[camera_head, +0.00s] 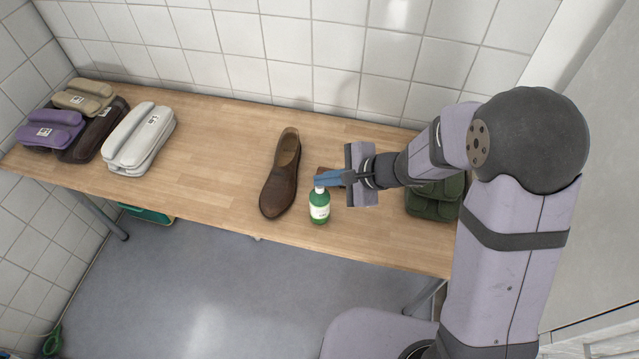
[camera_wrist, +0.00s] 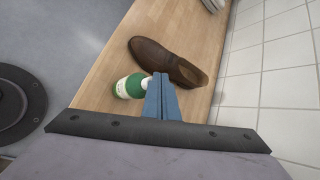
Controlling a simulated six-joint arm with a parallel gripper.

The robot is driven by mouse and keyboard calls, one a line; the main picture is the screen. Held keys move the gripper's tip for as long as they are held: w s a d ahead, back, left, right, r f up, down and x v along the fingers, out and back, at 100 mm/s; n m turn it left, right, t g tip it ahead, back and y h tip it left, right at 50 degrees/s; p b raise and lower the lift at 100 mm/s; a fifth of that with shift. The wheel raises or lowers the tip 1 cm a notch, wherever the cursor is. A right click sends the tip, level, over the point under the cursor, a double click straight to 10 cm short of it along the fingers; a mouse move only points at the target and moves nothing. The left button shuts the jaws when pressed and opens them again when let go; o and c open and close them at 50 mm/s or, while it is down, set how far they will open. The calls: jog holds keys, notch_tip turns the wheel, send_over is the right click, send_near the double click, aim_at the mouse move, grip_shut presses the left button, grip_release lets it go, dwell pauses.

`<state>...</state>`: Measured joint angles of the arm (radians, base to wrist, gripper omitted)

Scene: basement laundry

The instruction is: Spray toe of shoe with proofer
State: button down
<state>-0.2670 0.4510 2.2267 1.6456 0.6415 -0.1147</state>
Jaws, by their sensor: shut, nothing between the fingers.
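A brown leather shoe (camera_head: 279,182) lies on the wooden table, its toe toward the front edge. It also shows in the wrist view (camera_wrist: 165,60), beyond my fingers. A green bottle with a white label (camera_head: 319,207) stands upright just right of the shoe's toe. The bottle appears in the wrist view (camera_wrist: 131,86), left of my fingers. My gripper (camera_head: 322,181) has blue fingers, shut and empty, close to the bottle's top; I cannot tell whether they touch it. The gripper (camera_wrist: 163,82) partly covers the bottle's top in the wrist view. A brown object behind the fingers is mostly hidden.
The wooden table (camera_head: 222,159) is clear between the shoe and several folded bundles at left, including a white one (camera_head: 140,138) and a purple one (camera_head: 50,132). A dark green bag (camera_head: 435,202) sits at right behind my arm. A tiled wall (camera_head: 330,55) closes the back.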

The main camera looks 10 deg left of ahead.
jog(key=shift+f, duration=0.15)
jog(key=shift+r, duration=0.2)
jog(key=shift+r+p, duration=0.5)
jog(key=shift+r, duration=0.3)
jog(key=shift+r, duration=0.15)
notch_tip(320, 180, up, 6)
jog(key=p, duration=0.4)
dwell(0.3)
dwell(2.5)
notch_tip(320, 180, up, 3)
jog(key=p, duration=0.6)
jog(key=shift+f, duration=0.2)
